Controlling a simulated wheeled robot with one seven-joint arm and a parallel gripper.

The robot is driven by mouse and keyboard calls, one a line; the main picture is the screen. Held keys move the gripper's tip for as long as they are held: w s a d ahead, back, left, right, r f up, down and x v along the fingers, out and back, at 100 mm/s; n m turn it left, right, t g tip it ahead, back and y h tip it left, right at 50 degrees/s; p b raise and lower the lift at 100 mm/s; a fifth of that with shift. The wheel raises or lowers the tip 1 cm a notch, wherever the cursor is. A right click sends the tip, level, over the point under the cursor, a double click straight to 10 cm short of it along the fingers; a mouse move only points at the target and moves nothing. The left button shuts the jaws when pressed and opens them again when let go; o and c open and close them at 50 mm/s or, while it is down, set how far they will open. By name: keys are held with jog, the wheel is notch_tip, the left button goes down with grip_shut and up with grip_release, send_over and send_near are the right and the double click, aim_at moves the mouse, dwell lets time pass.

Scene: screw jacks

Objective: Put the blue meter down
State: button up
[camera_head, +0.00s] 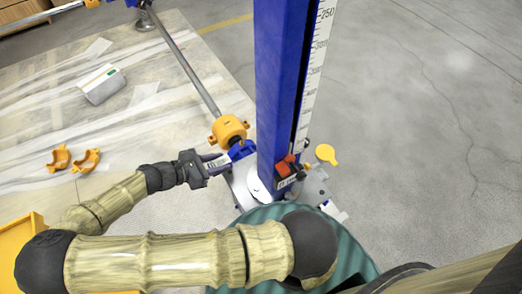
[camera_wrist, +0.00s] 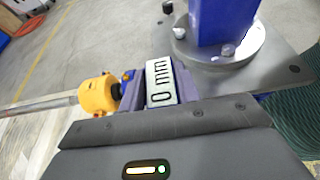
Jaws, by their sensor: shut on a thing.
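The blue meter (camera_wrist: 162,82) shows in the wrist view as a small block with a white face reading "0 mm". It sits between the two fingers of my gripper (camera_wrist: 165,90), which is shut on it. In the head view my gripper (camera_head: 210,163) is just left of the foot of a tall blue column (camera_head: 283,90). The meter's blue body (camera_head: 242,150) shows past the fingertips there, close to the column's base plate. The fingers hide part of the meter, and I cannot tell whether its underside touches anything.
A yellow coupling (camera_head: 229,130) on a long metal rod (camera_head: 185,65) lies right by the meter. The column's metal base plate (camera_wrist: 285,62) is close by. Two yellow brackets (camera_head: 86,160) and a grey box (camera_head: 101,84) lie on the pale sheet at left. Floor at right is clear.

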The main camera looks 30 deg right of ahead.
jog(key=d+b, duration=0.2)
jog(key=d, duration=0.5)
jog(key=d+b, duration=0.1)
jog(key=d, duration=0.6)
jog(key=shift+w+f+b, duration=0.1)
jog(key=shift+w+b, duration=0.1)
jog(key=shift+b, duration=0.15)
jog(key=shift+d, duration=0.3)
jog(key=shift+d+f+b, duration=0.4)
jog(key=shift+f+b, duration=0.2)
jog(key=shift+f, duration=0.05)
jog(key=shift+d+f+b, duration=0.35)
jog(key=shift+f+b, duration=0.25)
jog(key=shift+w+f, duration=0.1)
jog(key=shift+f, duration=0.35)
